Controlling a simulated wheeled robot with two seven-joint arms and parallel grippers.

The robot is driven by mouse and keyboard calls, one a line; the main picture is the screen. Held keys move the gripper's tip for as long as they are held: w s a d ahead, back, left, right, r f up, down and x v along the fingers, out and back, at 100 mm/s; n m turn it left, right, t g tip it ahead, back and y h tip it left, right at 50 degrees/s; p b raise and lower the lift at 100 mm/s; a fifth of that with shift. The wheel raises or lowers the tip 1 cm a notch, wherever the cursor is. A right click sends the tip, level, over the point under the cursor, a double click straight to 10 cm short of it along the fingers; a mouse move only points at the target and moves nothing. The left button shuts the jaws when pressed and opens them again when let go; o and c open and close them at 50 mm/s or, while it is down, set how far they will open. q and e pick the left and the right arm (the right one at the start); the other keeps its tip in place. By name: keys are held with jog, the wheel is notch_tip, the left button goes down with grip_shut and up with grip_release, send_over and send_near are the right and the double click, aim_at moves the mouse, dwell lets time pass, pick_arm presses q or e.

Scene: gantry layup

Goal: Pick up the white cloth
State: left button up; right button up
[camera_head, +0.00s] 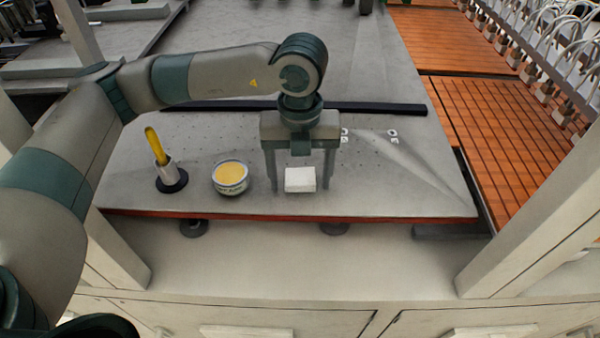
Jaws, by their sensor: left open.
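The white cloth (300,180) is a small folded block lying on the grey perforated plate (400,190) near its front edge. My left gripper (300,184) points straight down over it. Its two fingers are apart, one to the left of the cloth and one to the right. The cloth shows between the fingertips, with a gap visible on the left. I cannot tell whether the right finger touches it. My right gripper is not in view.
A round tub (230,178) with yellow contents stands left of the gripper. Beyond it a yellow-handled tool (156,147) stands upright in a dark-based holder (170,178). A long black bar (380,107) lies behind. Small white rings (392,133) lie at the right.

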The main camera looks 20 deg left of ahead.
aim_at(301, 181)
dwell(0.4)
pick_arm(q)
jog(key=c, duration=1.1)
jog(key=shift+c, duration=0.2)
jog(key=shift+r+b, duration=0.7)
jog(key=shift+b, duration=0.1)
notch_tip(301, 181, up, 2)
jog(key=shift+r+b, duration=0.1)
jog(key=shift+b, duration=0.75)
jog(key=s+d+r+b, duration=0.5)
jog(key=s+r, duration=0.2)
jog(key=s, duration=0.3)
jog(key=shift+s+d+r, duration=0.15)
jog(key=shift+s, duration=0.1)
